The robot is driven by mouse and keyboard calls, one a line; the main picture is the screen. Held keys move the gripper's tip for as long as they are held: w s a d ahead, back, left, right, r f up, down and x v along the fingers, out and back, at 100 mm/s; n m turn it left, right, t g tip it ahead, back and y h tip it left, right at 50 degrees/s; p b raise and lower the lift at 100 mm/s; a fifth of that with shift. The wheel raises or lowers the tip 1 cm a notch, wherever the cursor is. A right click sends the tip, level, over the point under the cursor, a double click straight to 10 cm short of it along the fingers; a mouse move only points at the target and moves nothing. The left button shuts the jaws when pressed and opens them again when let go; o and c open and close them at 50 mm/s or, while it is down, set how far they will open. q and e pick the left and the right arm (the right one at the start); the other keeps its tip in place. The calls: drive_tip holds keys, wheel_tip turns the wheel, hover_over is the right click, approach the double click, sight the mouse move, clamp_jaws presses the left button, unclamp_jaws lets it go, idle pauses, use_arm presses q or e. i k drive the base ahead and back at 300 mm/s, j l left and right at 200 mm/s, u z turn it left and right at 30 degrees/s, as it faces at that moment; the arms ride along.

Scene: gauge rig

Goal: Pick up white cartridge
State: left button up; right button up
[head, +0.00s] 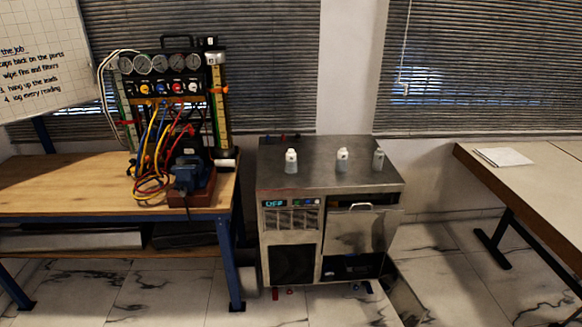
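No thing is clearly marked as the white cartridge. A short white cylinder (226,163) also lies at the right end of the wooden bench, beside the gauge rig (165,85). These are too small in view to tell which is a cartridge. Neither of my grippers is in view.
The wooden bench (60,180) stands left of the cabinet, with tangled coloured hoses (155,170) on it. The cabinet's lower front door (355,232) has a handle. A table (545,170) with white paper (503,157) is at the right. Small pieces lie on the floor below the cabinet.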

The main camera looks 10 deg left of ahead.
sight(290, 155)
drive_tip(key=i+l+u, duration=0.1)
drive_tip(key=i+u, duration=0.15)
drive_tip(key=i, duration=0.7)
